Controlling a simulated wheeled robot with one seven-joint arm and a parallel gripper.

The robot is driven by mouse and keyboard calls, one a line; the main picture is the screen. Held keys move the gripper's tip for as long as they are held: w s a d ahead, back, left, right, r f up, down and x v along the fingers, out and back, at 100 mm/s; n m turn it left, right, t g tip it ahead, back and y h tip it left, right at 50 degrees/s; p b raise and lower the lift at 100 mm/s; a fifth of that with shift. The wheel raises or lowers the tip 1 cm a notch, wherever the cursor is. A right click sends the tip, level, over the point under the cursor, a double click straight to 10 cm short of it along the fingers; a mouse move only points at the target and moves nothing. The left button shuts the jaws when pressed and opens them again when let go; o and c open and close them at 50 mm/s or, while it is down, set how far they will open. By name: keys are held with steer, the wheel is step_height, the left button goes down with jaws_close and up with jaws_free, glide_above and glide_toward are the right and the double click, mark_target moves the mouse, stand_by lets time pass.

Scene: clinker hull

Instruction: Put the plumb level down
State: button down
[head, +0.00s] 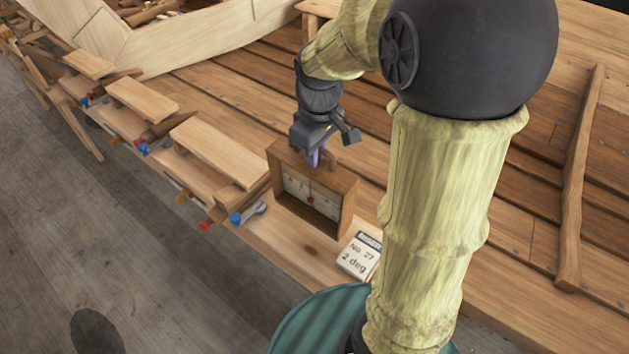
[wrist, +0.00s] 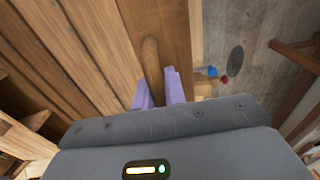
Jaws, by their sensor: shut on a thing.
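The plumb level (head: 348,205) is a wooden box frame with a pale scale and a red-tipped pointer in its open face, in the middle of the head view. My gripper (head: 315,158) is above it, its purple fingers shut on its top handle. In the wrist view the rounded wooden handle (wrist: 150,60) runs between the two fingers. The level looks roughly upright over the plank edge. Whether its base touches the plank or hangs just above it, I cannot tell.
A card (head: 360,258) reading "No 27, 2 deg" lies right of the level, close by. Blue and red clamps (head: 245,214) and pale boards (head: 215,150) line the plank edge to the left. A teal round object (head: 318,322) stands in front. A long wooden strip (head: 582,180) lies at right.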

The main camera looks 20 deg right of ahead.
mark_target(311, 184)
step_height(311, 184, down, 2)
steer(key=shift+w, duration=0.1)
steer(key=shift+f, duration=0.2)
steer(key=shift+f+p, duration=0.45)
steer(key=shift+f, duration=1.2)
steer(key=c, duration=1.5)
jaws_free()
steer(key=shift+f, duration=0.15)
steer(key=shift+o, duration=0.2)
